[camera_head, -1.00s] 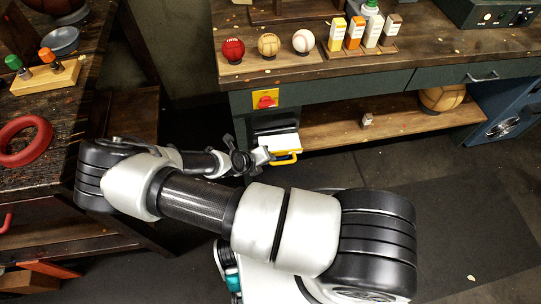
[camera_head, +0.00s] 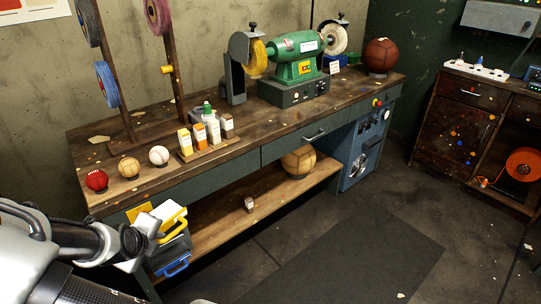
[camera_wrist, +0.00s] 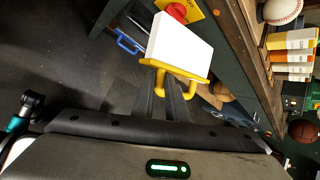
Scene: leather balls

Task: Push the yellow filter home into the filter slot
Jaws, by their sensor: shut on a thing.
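The yellow filter, with a white block-shaped body (camera_wrist: 180,42) and a yellow frame and handle (camera_wrist: 174,69), is held in front of the camera in the wrist view. In the head view the filter (camera_head: 170,214) is at the lower left, by the bench's left end. My gripper (camera_head: 148,226) is shut on its handle; the fingers (camera_wrist: 174,88) also show in the wrist view. The white body shows outside any housing. The dark filter housing (camera_head: 168,250) is beside and below it, with a blue handle (camera_head: 176,267) low down. The slot opening is hidden.
A yellow plate (camera_head: 139,212) with a red switch (camera_wrist: 177,12) is close to the filter. The wooden bench (camera_head: 240,145) carries balls, bottles and a green grinder (camera_head: 298,62). Its lower shelf (camera_head: 215,212) is near the filter. The floor mat (camera_head: 345,260) is clear.

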